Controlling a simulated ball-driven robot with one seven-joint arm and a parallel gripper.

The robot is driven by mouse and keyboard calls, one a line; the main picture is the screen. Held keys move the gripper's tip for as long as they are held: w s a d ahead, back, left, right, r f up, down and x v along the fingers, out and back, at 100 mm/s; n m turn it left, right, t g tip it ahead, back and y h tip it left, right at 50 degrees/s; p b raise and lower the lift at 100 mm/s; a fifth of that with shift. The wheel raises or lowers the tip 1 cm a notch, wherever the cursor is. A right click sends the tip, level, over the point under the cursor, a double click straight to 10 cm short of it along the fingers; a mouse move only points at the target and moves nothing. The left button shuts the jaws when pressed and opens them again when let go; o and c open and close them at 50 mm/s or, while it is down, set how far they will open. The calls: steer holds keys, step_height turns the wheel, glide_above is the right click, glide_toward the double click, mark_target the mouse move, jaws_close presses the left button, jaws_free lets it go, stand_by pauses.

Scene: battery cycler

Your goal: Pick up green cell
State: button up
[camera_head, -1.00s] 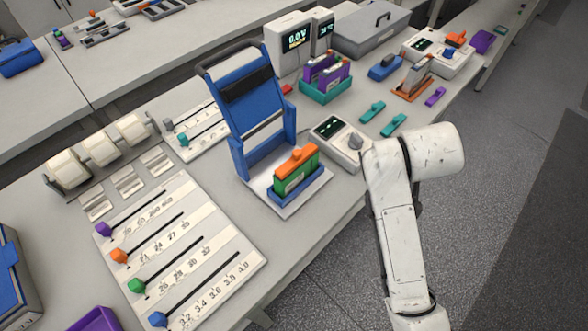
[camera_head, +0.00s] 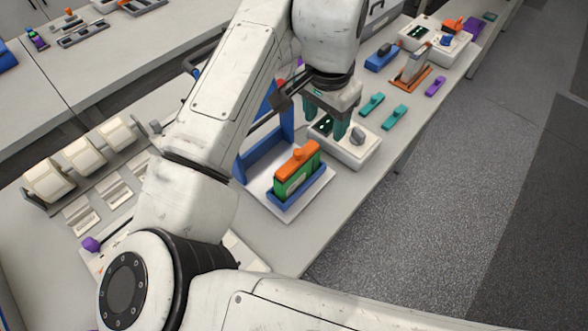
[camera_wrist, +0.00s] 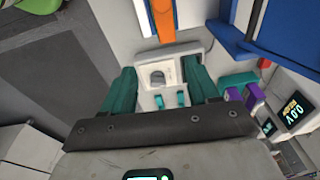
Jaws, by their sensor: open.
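The green cell (camera_head: 291,181) has an orange top and stands upright in the blue tray (camera_head: 305,197) of the press-like fixture. In the wrist view its orange top (camera_wrist: 164,22) shows at the upper edge, with little of the green body in sight. My gripper (camera_head: 325,133) is open and empty, with teal fingers pointing down. It is behind and to the right of the cell, above the white box with a dark display (camera_head: 352,152). In the wrist view both fingers (camera_wrist: 160,90) are apart with that white box between them.
The blue fixture frame (camera_head: 262,150) stands just behind the cell, partly hidden by my arm. Teal clips (camera_head: 394,118) and a brown-orange holder (camera_head: 411,68) lie farther right. A white slider panel (camera_head: 242,248) is mostly covered by my arm. The table's front edge is close to the cell.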

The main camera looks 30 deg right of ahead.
mark_target(301, 150)
steer(key=shift+g+y, duration=0.4)
steer(key=shift+y, duration=0.2)
steer(key=a, duration=0.5)
steer(key=shift+f, duration=0.2)
step_height(301, 150, down, 5)
steer(key=shift+a+f+p, duration=0.15)
steer(key=shift+f+p, duration=0.3)
steer(key=shift+f, duration=0.95)
steer(key=shift+a+f+p, duration=0.15)
steer(key=shift+f+p, duration=0.25)
steer(key=shift+f, duration=1)
jaws_close()
